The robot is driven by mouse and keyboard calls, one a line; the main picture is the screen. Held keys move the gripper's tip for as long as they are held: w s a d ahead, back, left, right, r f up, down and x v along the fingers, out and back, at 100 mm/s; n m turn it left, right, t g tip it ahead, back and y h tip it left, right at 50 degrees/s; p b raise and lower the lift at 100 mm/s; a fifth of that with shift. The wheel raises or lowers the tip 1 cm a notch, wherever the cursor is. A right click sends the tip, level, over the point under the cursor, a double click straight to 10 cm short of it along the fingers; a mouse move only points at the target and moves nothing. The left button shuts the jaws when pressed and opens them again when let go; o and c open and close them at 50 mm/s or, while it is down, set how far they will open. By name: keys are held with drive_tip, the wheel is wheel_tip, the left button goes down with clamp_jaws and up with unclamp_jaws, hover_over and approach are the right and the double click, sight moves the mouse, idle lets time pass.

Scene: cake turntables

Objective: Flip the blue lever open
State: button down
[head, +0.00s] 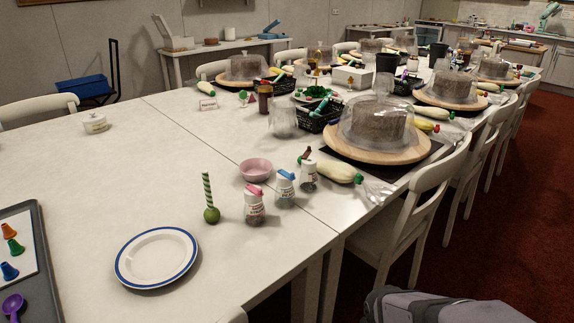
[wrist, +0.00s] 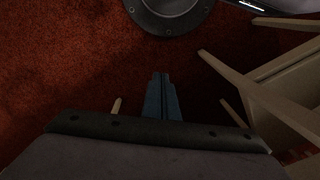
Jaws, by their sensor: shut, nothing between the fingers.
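A clear shaker jar (head: 284,191) with a blue flip top (head: 286,174) stands upright on the white table; this top is the small blue lever-like part I see. From this distance I cannot tell whether it is up or down. A pink-topped shaker (head: 254,208) stands just left of it and a brown-topped shaker (head: 308,178) just right. My gripper (wrist: 161,77) is shut and empty in the wrist view, over red carpet, away from the shakers. In the head view only part of my arm shows at the bottom right; the fingertips are out of frame.
A pink bowl (head: 256,169), a green ball with a striped stick (head: 211,213) and a blue-rimmed plate (head: 121,272) stand near the shakers. A domed cake turntable (head: 345,152) is behind right. A white chair (head: 395,232) stands at the table's right edge.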

drive_tip(key=a+r+n+h+p, duration=0.1)
drive_tip(key=a+r+n+p, duration=0.35)
drive_tip(key=r+p, duration=0.75)
drive_tip(key=a+r+n+h+p, duration=0.2)
drive_tip(key=a+r+n+p, duration=0.25)
drive_tip(key=r+p, duration=0.75)
drive_tip(key=w+a+r+n+t+p, duration=0.2)
drive_tip(key=w+a+r+n+t, duration=0.1)
drive_tip(key=w+n, duration=0.4)
drive_tip(key=w+a+r+n+t+p, duration=0.2)
drive_tip(key=w+a+r+n+t, duration=0.1)
drive_tip(key=w+n, duration=0.4)
drive_tip(key=w+a+r+n+t+p, duration=0.2)
drive_tip(key=w+a+r+n, duration=0.2)
drive_tip(key=w+n, duration=0.4)
drive_tip(key=shift+a+r+t+p, duration=0.2)
drive_tip(key=shift+a+t+p, duration=0.2)
drive_tip(key=shift+f, duration=0.1)
